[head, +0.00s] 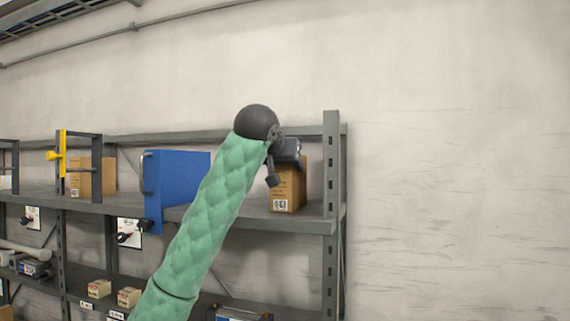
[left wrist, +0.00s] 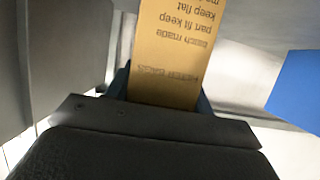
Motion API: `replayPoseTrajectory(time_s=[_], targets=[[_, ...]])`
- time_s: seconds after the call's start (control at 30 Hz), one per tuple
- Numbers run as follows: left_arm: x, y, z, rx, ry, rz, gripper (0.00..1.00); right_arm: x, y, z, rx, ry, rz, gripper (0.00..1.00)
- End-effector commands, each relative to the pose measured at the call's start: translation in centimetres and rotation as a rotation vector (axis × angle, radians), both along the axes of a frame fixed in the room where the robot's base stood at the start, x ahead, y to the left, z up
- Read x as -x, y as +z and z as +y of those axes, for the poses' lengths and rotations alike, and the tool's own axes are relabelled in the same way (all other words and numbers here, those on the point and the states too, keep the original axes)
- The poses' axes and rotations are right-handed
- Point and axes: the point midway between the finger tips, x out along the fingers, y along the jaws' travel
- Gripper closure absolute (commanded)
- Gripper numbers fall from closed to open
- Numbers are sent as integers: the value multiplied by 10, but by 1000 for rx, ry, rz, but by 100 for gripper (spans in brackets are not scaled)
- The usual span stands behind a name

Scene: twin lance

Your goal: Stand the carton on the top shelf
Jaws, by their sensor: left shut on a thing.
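The brown carton (head: 288,192) is upright at the right end of the top shelf (head: 310,222). Its lower edge is at or very close to the board; I cannot tell whether it bears on it. My left gripper (head: 280,172) is shut on the carton near its top, and the wrist partly hides it. In the left wrist view the carton (left wrist: 172,50) lies between the fingers, its printed face towards the camera. My right gripper is not in view.
A blue box-like unit (head: 185,178) stands left of the carton on the same shelf. Another brown carton (head: 92,178) and a yellow handle (head: 55,155) are further left. A grey rack post (head: 331,170) rises close on the right. Small boxes (head: 128,297) sit lower down.

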Motion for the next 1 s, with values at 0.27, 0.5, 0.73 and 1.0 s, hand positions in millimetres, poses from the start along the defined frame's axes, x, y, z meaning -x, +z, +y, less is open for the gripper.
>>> replayPoseTrajectory(time_s=[0.27,0.5,0.73,1.0], targets=[[0,-2,0,0,0,0,26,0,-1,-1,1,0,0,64],[0,-2,0,0,0,0,26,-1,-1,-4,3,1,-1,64],[8,1,2,1,0,-2,26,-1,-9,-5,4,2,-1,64],[43,14,14,1,-1,-4,26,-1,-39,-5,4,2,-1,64]])
